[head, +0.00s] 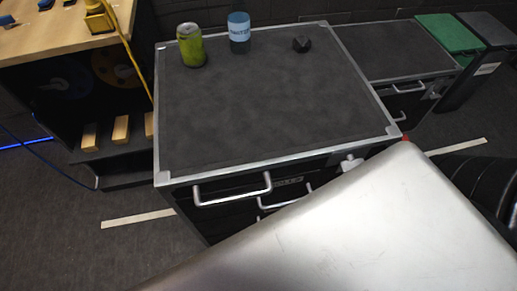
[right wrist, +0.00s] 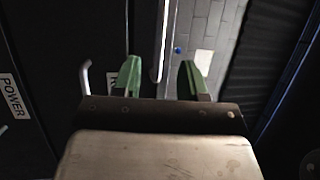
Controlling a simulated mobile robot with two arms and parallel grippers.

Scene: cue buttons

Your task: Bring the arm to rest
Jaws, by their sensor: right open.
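My right gripper (right wrist: 160,78) shows in the right wrist view, with its two green fingers spread apart and nothing between them. Beyond the fingers are dark drawer fronts with pale handles on the left and a grey tiled floor further right. The gripper itself cannot be made out in the head view, where a large pale part of my own body fills the lower right. My left gripper is in neither view.
A dark-topped drawer cabinet (head: 270,110) carries a green can (head: 191,46), a blue labelled can (head: 239,34) and a small black block (head: 301,44). A wooden bench (head: 45,42) stands left. A green-topped bin (head: 449,33) stands back right.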

